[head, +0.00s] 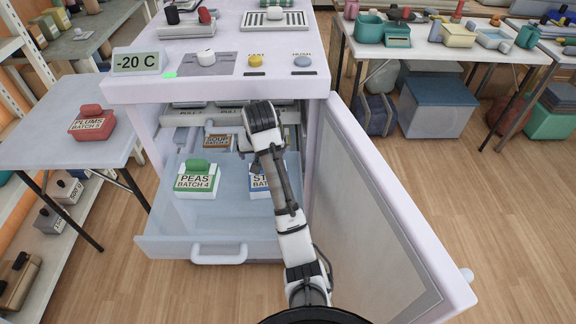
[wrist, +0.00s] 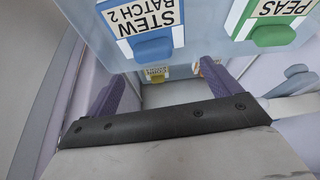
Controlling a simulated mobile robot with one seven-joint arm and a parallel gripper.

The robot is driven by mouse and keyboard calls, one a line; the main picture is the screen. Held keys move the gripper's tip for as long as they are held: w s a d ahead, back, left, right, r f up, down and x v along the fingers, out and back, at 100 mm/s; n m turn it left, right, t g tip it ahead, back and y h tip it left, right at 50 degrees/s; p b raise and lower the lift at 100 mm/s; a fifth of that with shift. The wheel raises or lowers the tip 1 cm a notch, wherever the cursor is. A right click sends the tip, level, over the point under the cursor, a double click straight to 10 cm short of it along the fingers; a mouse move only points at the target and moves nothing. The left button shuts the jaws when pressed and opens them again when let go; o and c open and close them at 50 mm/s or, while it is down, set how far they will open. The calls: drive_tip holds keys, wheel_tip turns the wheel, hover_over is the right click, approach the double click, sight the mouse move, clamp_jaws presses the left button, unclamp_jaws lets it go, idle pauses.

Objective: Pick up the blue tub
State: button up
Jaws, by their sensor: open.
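The blue tub, labelled STEW BATCH 2 (head: 257,181), is in the pulled-out freezer drawer (head: 219,253), right of the green PEAS BATCH 4 tub (head: 197,181). My arm hides much of it in the head view. In the wrist view the blue tub's label and blue handle (wrist: 153,47) show at the top, with the green tub (wrist: 272,36) to the right. My gripper (wrist: 161,88) is open and its purple fingers are apart with nothing held between them. The fingertips are hidden behind my arm in the head view.
The freezer door (head: 385,215) stands open on the right. A SOUP tub (head: 217,141) sits deeper inside. A red PLUMS BATCH 3 tub (head: 92,122) is on the left table (head: 60,145). A cluttered table (head: 435,50) stands at back right.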

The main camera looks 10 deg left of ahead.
drive_tip(key=x, duration=0.2)
drive_tip(key=d+p+x, duration=0.1)
drive_tip(key=x, duration=0.4)
drive_tip(key=shift+w+d+f, duration=0.1)
drive_tip(key=shift+d+f, duration=0.05)
drive_tip(key=shift+f, duration=0.25)
drive_tip(key=c, duration=1.3)
drive_tip(key=shift+r, duration=0.1)
drive_tip(key=shift+a+r, duration=0.25)
drive_tip(key=shift+r, duration=0.1)
wheel_tip(320, 180, up, 11)
drive_tip(key=b, duration=0.2)
drive_tip(key=s+a, duration=0.3)
drive_tip(key=a, duration=0.2)
drive_tip(key=s+a+b, duration=0.1)
drive_tip(key=s+a, duration=0.2)
drive_tip(key=a, duration=0.3)
drive_tip(key=s+a, duration=0.3)
drive_tip(key=a, duration=0.3)
drive_tip(key=shift+a+f, duration=0.15)
